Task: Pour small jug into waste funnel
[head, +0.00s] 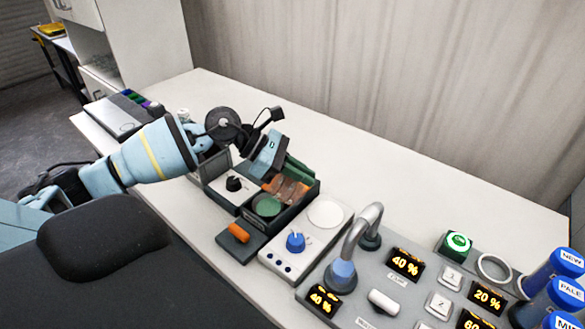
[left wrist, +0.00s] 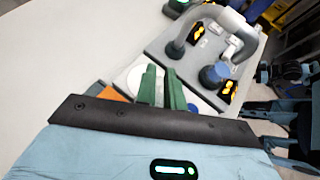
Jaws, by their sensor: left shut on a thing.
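My left gripper (head: 290,178) reaches in from the left with its green fingers pointing down over a dark box. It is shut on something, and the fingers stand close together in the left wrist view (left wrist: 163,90). A small orange-brown shape (head: 283,190) at the fingertips looks like the small jug, but its outline is unclear. An orange patch (left wrist: 112,93) beside the fingers shows in the left wrist view. A round green shape (head: 266,205) in the dark box, just in front, may be the waste funnel; I cannot be sure. My right gripper is not in view.
A white unit with a blue knob (head: 295,242) and a pale round plate (head: 325,212) stands right of the box. Beyond it are a bent grey pipe (head: 359,238), a panel with lit displays and blue-capped bottles (head: 560,265). The back of the white table (head: 390,170) is clear.

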